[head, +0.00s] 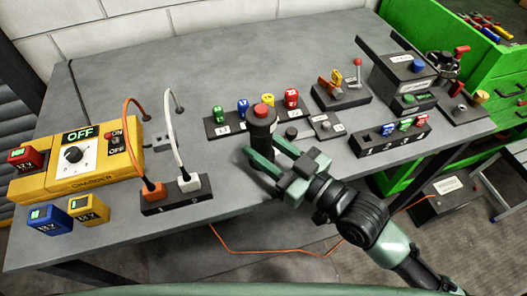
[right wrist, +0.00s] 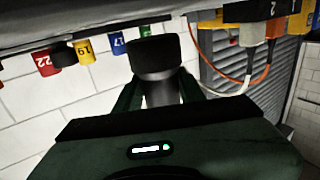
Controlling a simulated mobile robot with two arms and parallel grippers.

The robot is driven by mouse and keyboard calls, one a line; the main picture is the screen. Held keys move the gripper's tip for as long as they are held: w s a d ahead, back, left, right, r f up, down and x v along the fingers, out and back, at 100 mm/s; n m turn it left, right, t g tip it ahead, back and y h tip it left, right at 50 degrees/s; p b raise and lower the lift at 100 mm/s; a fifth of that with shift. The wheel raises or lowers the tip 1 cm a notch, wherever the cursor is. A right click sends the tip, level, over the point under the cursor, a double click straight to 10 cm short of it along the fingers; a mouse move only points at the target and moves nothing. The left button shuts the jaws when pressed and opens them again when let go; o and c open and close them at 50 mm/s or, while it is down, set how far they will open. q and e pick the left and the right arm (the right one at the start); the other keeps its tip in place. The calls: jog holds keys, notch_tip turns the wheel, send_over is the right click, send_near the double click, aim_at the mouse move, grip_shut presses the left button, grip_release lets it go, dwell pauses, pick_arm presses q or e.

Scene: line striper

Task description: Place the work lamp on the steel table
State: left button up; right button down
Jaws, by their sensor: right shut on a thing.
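The work lamp (head: 262,122), a dark cylinder with a red top, is upright near the middle of the steel table (head: 230,70). My right gripper (head: 264,152) is shut on its lower part, coming from the front right. In the right wrist view the dark lamp (right wrist: 155,57) shows between the fingers, with a paler grey neck. The picture there is turned over, with the table along the top. I cannot tell whether the lamp's base touches the table. My left gripper is not in view.
A rack of coloured numbered plugs (head: 218,129) is close behind the lamp. A socket block (head: 177,194) with orange and white cables lies to the left, beside the yellow charger (head: 85,158). A black block (head: 390,139) is at right. The table's back left is clear.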

jog(key=shift+f, duration=0.95)
jog(key=shift+f, duration=0.15)
jog(key=c, duration=0.9)
grip_release()
jog(key=shift+f, duration=0.1)
jog(key=shift+o, duration=0.2)
jog(key=b+v, duration=0.2)
jog(key=v, duration=1)
jog(key=shift+r, duration=0.25)
